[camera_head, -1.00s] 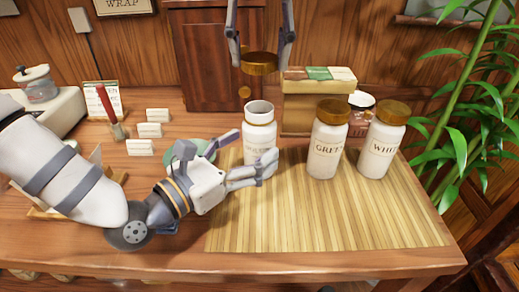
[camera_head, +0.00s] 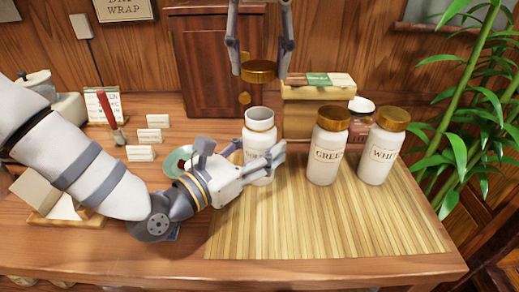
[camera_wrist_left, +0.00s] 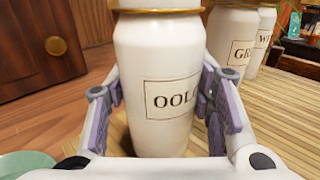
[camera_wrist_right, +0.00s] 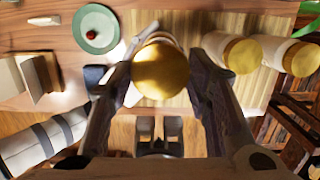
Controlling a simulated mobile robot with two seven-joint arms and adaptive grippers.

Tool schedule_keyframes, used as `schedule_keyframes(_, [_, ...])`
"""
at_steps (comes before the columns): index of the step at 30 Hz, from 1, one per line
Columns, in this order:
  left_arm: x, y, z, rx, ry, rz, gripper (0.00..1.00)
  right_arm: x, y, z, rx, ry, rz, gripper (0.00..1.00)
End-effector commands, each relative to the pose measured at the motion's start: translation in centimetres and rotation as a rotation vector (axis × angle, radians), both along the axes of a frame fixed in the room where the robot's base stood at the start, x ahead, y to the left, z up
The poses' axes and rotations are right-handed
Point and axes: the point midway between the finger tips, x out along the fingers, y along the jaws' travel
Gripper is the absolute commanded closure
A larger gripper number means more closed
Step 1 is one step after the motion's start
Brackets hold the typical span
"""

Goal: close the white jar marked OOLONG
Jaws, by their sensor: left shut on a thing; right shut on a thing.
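The white OOLONG jar (camera_head: 259,119) stands upright and open-topped at the left end of the bamboo mat. In the left wrist view, the jar (camera_wrist_left: 160,100) faces me with its label partly readable. My left gripper (camera_head: 262,162) is shut around its body, one finger on each side. My right gripper (camera_head: 259,66) is shut on a gold lid (camera_head: 259,74), above the jar's mouth with a clear gap. In the right wrist view, the lid (camera_wrist_right: 160,70) sits between my fingers and hides most of the jar below.
Two lidded white jars, GREEN (camera_head: 327,153) and WHITE (camera_head: 380,156), stand to the right on the mat (camera_head: 330,225). A wooden box (camera_head: 318,108) is behind. A green saucer (camera_head: 180,160) and small cards lie left. The mat's front is clear.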

Motion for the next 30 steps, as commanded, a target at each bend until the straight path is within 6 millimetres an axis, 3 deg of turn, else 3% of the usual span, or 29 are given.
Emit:
schedule_keyframes(9, [0.0,0.0,0.0,0.000,0.000,0.000,1.00,0.0,-0.1,-4.5,0.002,0.001,0.000,0.64])
schedule_keyframes(30, [0.0,0.0,0.0,-0.001,-0.001,0.000,1.00,0.0,0.0,-5.6,0.004,0.000,0.001,0.64])
